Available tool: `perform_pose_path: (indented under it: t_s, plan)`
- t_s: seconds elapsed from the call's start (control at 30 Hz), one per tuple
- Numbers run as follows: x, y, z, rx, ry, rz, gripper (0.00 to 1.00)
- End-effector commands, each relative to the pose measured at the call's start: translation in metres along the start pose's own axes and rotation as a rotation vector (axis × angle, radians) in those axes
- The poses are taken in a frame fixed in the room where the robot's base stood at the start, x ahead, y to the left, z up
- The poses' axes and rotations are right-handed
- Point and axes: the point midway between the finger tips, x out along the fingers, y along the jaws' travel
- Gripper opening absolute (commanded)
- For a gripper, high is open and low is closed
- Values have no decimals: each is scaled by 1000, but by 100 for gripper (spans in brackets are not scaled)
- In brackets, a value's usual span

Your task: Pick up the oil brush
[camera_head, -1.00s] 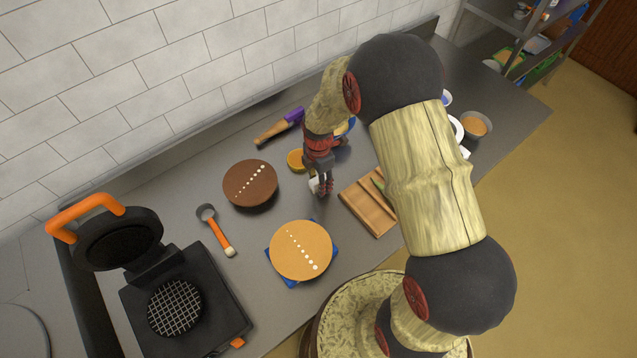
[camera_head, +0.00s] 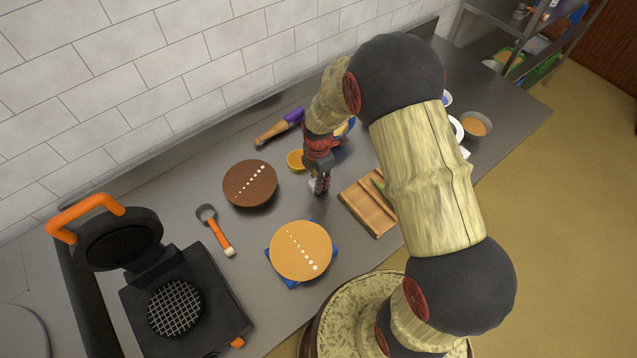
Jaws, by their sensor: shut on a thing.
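My gripper (camera_head: 319,186) points down over the counter, between the brown round disc and the wooden board. Its fingers are shut on a small pale thing (camera_head: 313,185), mostly hidden by the fingers; I cannot tell from this view whether it is the oil brush. A tool with a purple end and a wooden handle (camera_head: 270,132), brush-like in shape, lies on the counter near the wall, apart from my gripper.
The brown disc (camera_head: 250,184) and tan disc (camera_head: 300,250) lie left and below. A wooden board (camera_head: 367,209) is at right. An orange-handled scoop (camera_head: 220,236) and open waffle iron (camera_head: 190,310) are at left. A small orange-yellow round thing (camera_head: 295,159) sits beside my gripper.

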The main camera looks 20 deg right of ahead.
Motion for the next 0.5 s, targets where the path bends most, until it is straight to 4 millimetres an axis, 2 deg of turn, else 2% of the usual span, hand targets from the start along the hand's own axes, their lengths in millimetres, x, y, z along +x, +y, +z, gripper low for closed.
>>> perform_pose_path:
  t_s: [0.27, 0.5]
  plan:
    - [-4, 0, 0, 0, 0, 1, 0]
    - [-28, 1, 0, 0, -1, 4, 0]
